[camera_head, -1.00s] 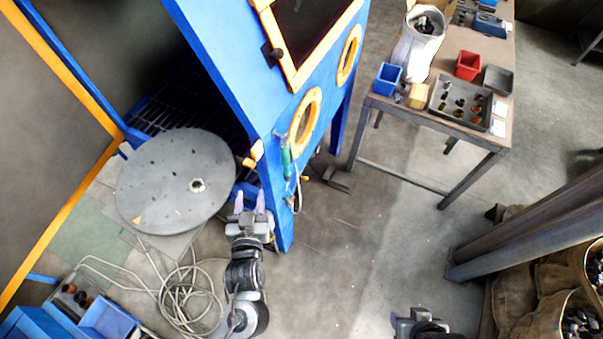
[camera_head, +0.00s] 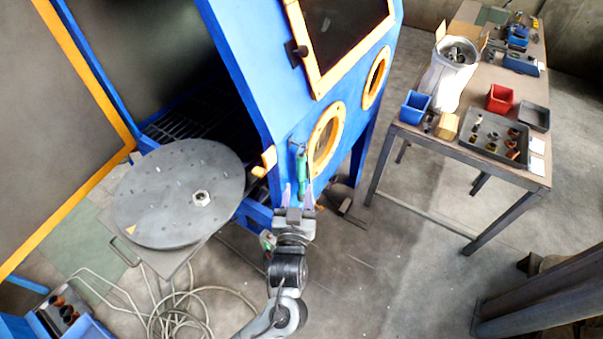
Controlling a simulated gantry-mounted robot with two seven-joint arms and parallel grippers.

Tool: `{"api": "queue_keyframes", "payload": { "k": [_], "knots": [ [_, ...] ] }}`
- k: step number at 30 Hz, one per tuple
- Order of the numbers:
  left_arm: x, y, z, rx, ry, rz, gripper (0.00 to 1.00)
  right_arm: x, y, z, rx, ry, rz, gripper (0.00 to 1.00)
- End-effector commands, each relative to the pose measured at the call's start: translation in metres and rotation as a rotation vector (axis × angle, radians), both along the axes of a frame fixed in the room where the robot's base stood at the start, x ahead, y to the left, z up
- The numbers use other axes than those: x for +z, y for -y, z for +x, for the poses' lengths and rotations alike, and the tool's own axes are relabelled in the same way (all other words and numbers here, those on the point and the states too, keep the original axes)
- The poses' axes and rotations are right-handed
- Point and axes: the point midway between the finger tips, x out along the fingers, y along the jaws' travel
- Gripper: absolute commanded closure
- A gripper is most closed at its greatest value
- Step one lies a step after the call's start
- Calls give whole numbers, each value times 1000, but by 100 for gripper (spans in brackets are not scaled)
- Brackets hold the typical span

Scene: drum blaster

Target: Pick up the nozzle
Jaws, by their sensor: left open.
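The nozzle (camera_head: 301,172) appears to be the slim green piece hanging upright on the front of the blue blast cabinet (camera_head: 262,75), below and left of a round yellow-rimmed port. My left gripper (camera_head: 298,194) is open, its two pale fingers pointing up the picture. In the picture the fingertips lie just below and around the lower end of the nozzle. I cannot tell whether they touch it, and its lower end is partly hidden. My right gripper is not in view.
A round grey turntable (camera_head: 165,205) stands left of my left gripper, with coiled hose (camera_head: 205,310) on the floor below. The worktable (camera_head: 480,165) at right holds bins, a tray and a white canister. The floor between cabinet and worktable is mostly clear.

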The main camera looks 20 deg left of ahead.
Motion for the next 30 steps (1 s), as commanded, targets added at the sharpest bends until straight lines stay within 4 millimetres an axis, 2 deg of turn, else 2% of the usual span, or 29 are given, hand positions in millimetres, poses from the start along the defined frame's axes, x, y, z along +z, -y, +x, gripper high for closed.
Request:
{"api": "queue_keyframes", "payload": {
  "k": [5, 16, 26, 30],
  "knots": [
    [-1, -2, 8, 1, -1, 2, 58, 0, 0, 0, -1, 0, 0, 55],
    [-4, -12, 49, 0, 0, 2, 58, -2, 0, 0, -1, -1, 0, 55],
    [-5, -14, 54, 0, -1, 0, 58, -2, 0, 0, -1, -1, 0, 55],
    [-5, -14, 54, 0, -1, 0, 78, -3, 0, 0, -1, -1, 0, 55]
  ]
}}
